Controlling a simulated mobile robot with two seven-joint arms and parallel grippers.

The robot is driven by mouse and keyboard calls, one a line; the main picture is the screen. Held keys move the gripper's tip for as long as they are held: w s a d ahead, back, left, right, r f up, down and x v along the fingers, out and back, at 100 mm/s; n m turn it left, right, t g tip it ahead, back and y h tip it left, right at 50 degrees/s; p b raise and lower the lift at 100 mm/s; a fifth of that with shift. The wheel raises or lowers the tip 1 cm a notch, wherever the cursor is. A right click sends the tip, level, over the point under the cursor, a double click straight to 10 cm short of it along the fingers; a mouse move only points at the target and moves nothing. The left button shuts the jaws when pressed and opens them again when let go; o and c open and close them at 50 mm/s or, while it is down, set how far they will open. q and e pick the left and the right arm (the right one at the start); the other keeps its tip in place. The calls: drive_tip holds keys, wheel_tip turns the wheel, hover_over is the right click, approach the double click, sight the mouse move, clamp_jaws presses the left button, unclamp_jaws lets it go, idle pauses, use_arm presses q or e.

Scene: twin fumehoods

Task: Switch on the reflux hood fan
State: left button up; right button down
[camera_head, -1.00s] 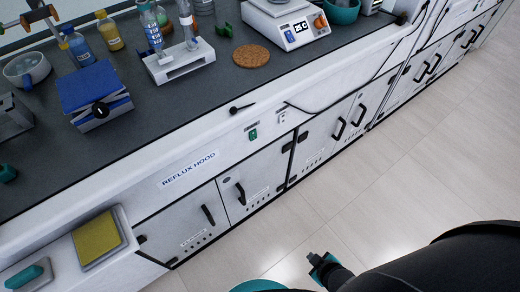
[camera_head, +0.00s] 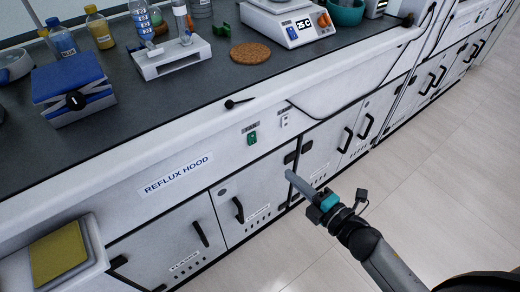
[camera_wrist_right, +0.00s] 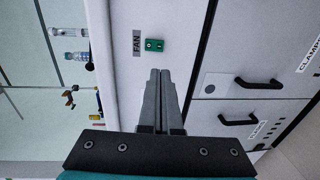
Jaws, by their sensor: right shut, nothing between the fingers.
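The reflux hood's front panel carries a "REFLUX HOOD" label (camera_head: 178,174). A small green fan switch (camera_head: 252,138) sits on that panel to the right of the label. In the right wrist view the green switch (camera_wrist_right: 154,45) is beside the word "FAN", just beyond the fingertips. My right gripper (camera_head: 290,175) is shut and empty, in front of the cabinet doors, below and right of the switch. It also shows in the right wrist view (camera_wrist_right: 160,72), apart from the switch as far as I can tell. My left gripper is not in view.
The worktop holds a blue jack (camera_head: 75,92), a cork mat (camera_head: 250,53) and a balance (camera_head: 290,25). Open floor lies at lower right.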

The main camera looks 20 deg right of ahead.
drive_tip(key=b, duration=0.1)
approach(253, 143)
drive_tip(key=b+x, duration=0.1)
drive_tip(key=x, duration=0.4)
drive_tip(key=shift+w+f+b, duration=0.1)
drive_tip(key=shift+w+b, duration=0.2)
drive_tip(key=shift+b, duration=0.05)
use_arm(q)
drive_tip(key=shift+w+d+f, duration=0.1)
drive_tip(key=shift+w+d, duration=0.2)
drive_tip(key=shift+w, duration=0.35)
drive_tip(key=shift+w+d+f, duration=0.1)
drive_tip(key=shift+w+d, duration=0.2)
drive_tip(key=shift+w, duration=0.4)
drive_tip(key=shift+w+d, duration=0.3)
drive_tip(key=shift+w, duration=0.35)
use_arm(e)
drive_tip(key=shift+w+a, duration=0.3)
drive_tip(key=shift+w, duration=0.3)
drive_tip(key=shift+f, duration=0.1)
drive_tip(key=shift+w+f+b, duration=0.1)
drive_tip(key=shift+b, duration=0.65)
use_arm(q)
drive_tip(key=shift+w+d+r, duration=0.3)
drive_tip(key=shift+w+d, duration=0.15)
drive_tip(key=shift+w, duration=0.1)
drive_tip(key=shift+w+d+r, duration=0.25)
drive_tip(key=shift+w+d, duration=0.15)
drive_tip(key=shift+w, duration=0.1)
